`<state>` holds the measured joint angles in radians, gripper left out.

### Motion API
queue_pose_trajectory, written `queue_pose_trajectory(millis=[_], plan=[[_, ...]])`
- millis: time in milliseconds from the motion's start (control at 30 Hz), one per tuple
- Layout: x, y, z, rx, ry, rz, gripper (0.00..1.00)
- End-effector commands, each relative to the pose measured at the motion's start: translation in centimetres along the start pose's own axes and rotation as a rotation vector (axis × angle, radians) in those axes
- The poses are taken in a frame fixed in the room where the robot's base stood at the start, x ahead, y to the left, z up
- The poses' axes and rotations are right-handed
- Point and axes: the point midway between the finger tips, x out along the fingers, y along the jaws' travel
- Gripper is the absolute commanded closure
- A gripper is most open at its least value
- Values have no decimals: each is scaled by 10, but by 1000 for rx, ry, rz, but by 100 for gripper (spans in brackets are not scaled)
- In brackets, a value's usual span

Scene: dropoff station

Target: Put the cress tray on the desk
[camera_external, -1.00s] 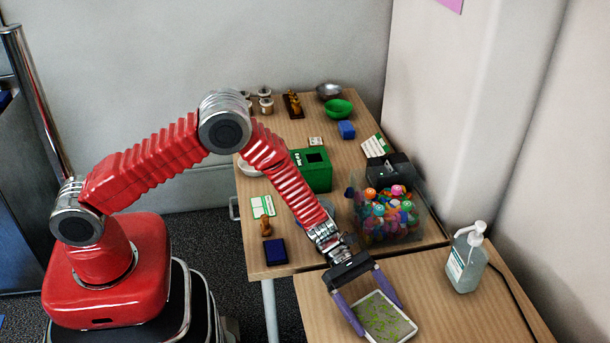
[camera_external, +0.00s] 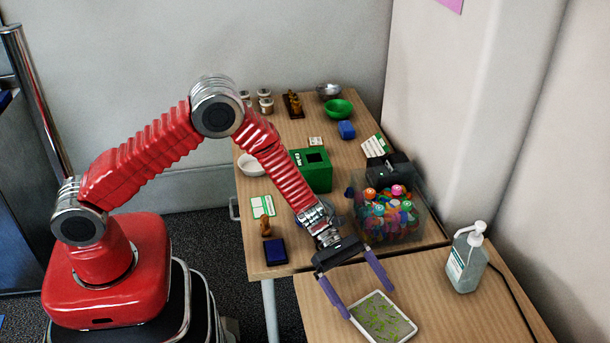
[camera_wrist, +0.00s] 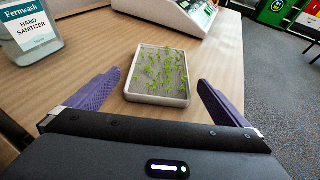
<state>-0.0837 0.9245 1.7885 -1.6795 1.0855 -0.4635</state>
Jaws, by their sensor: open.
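The cress tray (camera_external: 381,318), a shallow pale tray with green sprouts on a grey bed, sits flat on the near wooden desk (camera_external: 330,296). It also shows in the wrist view (camera_wrist: 157,99), lying ahead of and between the spread fingers. My gripper (camera_external: 369,301) has two purple fingers, wide apart and empty, with the tips near the tray's back edge. In the wrist view, bare desk shows between the tray and each finger, so the fingers appear clear of the tray.
A hand sanitiser bottle (camera_external: 467,260) stands right of the tray on the same desk. A clear bin of colourful items (camera_external: 389,218) stands on the farther table, with a green box (camera_external: 315,170) and a blue pad (camera_external: 276,251). A white device (camera_wrist: 172,14) is beyond the tray.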

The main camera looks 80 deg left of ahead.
Motion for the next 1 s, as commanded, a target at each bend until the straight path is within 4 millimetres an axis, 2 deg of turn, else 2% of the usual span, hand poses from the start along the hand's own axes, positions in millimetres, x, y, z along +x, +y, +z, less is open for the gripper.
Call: queue_pose_trajectory(millis=[200, 400, 567, 1000], plan=[[-40, 1, 0, 0, -1, 4, 0], [-63, 0, 0, 1, 0, 1, 0], [-69, 0, 0, 0, 0, 1, 0], [-69, 0, 0, 0, 0, 0, 0]])
